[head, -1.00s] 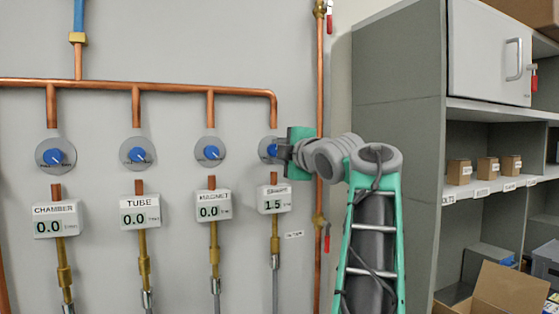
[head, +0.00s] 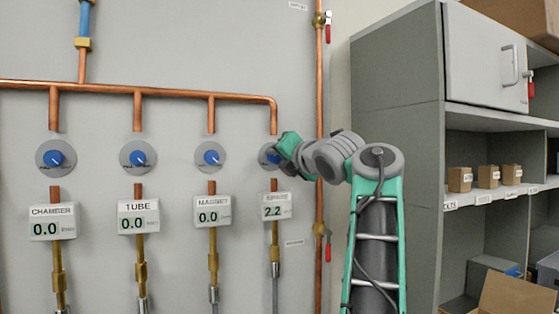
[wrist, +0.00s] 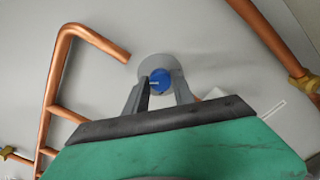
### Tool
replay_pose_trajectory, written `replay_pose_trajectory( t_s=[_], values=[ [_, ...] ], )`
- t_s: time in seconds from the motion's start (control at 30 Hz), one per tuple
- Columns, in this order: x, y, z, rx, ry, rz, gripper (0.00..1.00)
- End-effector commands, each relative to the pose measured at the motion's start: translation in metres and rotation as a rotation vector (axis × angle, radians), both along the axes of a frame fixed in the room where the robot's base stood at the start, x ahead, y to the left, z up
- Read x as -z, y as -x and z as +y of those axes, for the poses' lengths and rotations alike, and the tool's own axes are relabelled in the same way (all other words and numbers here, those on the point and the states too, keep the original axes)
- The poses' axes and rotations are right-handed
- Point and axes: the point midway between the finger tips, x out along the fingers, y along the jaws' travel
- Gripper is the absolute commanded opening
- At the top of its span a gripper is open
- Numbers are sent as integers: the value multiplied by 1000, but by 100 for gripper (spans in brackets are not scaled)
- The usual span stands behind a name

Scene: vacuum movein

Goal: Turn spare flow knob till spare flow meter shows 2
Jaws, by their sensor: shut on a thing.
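The spare flow knob (wrist: 160,82) is a blue knob on a round grey dial, the rightmost of the row in the head view. In the wrist view my gripper (wrist: 160,91) has its two grey fingers closed on the knob's sides. In the head view my gripper (head: 280,152) covers most of that knob. The spare flow meter (head: 277,206) is a white box below the knob, and its display reads 2.2. Its label is blurred. The knob's pointer angle is hard to read behind the fingers.
The chamber (head: 52,222), tube (head: 138,216) and magnet (head: 212,212) meters read 0.0, each below its own blue knob. A copper pipe (head: 319,110) runs vertically just right of my gripper. A grey cabinet (head: 397,150) with shelves stands further right.

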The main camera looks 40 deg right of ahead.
Motion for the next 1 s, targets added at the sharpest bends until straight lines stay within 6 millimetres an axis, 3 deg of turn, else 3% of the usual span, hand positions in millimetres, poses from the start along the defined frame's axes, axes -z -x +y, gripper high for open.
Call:
replay_pose_trajectory(
  t_s=[0.4, 0.93, 0.97, 1.0],
  values=[
    [1, 0, 0, 0, 185, 57, 0],
    [1, 0, 0, 0, 207, 63, 0],
    [1, 0, 0, 0, 207, 63, 32],
    [1, -1, 0, 0, 207, 63, 35]
  ],
)
